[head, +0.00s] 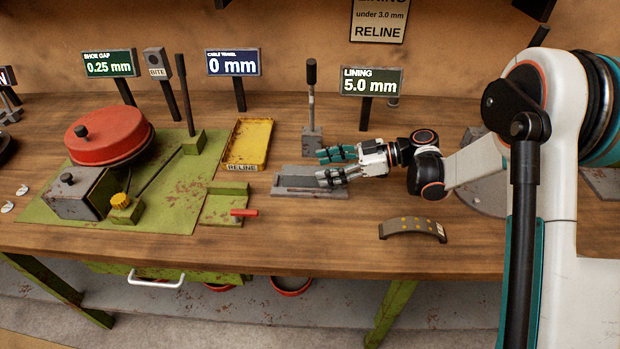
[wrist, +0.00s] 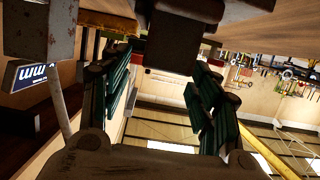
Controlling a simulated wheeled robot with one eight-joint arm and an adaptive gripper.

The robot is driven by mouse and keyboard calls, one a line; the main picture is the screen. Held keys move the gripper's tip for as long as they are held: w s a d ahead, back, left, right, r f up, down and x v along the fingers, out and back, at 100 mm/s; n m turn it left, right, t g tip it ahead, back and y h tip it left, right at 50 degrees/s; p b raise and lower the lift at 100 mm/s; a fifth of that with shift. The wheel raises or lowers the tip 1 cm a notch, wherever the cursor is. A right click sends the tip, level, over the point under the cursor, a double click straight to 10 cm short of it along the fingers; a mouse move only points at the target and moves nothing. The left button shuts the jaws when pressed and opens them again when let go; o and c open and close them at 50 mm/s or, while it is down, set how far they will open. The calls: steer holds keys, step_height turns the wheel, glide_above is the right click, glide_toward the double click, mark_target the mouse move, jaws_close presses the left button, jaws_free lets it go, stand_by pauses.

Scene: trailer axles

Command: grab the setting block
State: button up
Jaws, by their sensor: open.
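My gripper (head: 324,166) is open and points left, low over a grey flat fixture (head: 283,190) in the middle of the bench. Its teal-padded fingers stand apart, one farther back and one nearer the front. In the wrist view, my gripper (wrist: 160,95) shows its fingers at left and right. A dark squared block (wrist: 175,42) shows at the top between them; I cannot tell whether they touch it. No thing is labelled as the setting block, so I cannot say for sure which it is. The fingers hide part of the grey fixture.
A lever on a grey base (head: 312,139) stands just behind my gripper. A curved lined shoe (head: 412,229) lies front right. A red drum (head: 108,136) sits on the green plate (head: 172,218). The front bench middle is clear.

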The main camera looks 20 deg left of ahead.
mark_target(312, 170)
steer(key=b+x, duration=0.1)
steer(key=x, duration=0.1)
steer(key=b+x, duration=0.1)
steer(key=x, duration=0.1)
steer(key=shift+a+f, duration=0.15)
steer(key=shift+f, duration=0.2)
steer(key=shift+s+a, duration=0.1)
steer(key=shift+a, duration=0.25)
jaws_close()
